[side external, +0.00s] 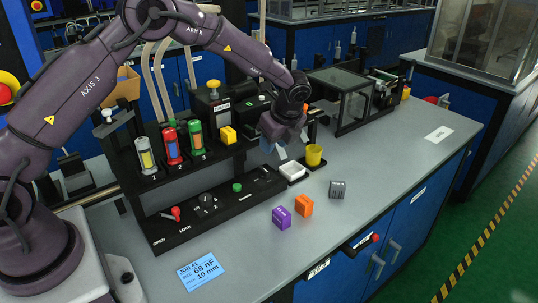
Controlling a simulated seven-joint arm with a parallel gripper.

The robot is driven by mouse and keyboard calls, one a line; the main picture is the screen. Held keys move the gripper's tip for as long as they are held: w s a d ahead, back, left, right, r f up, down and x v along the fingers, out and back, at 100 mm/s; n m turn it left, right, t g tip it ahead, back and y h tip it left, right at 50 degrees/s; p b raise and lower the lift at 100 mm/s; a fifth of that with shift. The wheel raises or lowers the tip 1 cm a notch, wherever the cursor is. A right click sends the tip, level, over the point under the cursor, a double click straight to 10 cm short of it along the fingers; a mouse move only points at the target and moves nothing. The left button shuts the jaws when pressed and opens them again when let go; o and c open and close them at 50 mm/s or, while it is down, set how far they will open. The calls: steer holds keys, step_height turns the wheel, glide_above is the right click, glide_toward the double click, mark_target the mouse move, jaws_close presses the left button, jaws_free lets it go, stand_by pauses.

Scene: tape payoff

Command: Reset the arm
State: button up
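My purple arm reaches in from the left, bent high over the fixture. It looks clear of the bench, but the exact height of the fingertips over the tray is hard to tell.
Purple (282,217), orange (304,204) and grey (337,189) blocks stand on the front bench. A blue job card (201,272) lies at front left. A glass-sided box (340,97) is behind right. The bench's right side is mostly clear.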

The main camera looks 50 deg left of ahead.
steer(key=shift+v, duration=1.15)
steer(key=s+d+r+n+t+h, duration=0.1)
steer(key=s+r+n+t, duration=0.1)
steer(key=s+r+n, duration=0.4)
steer(key=s+d+r+n+t+h, duration=0.1)
steer(key=s+r+n, duration=0.5)
steer(key=s, duration=0.8)
steer(key=s+d+r+n+t+h, duration=0.2)
steer(key=s+r+n, duration=0.3)
steer(key=s, duration=0.5)
steer(key=shift+s+d+r+n+t+h, duration=0.3)
steer(key=shift+d+r+n, duration=0.1)
steer(key=shift+r, duration=0.35)
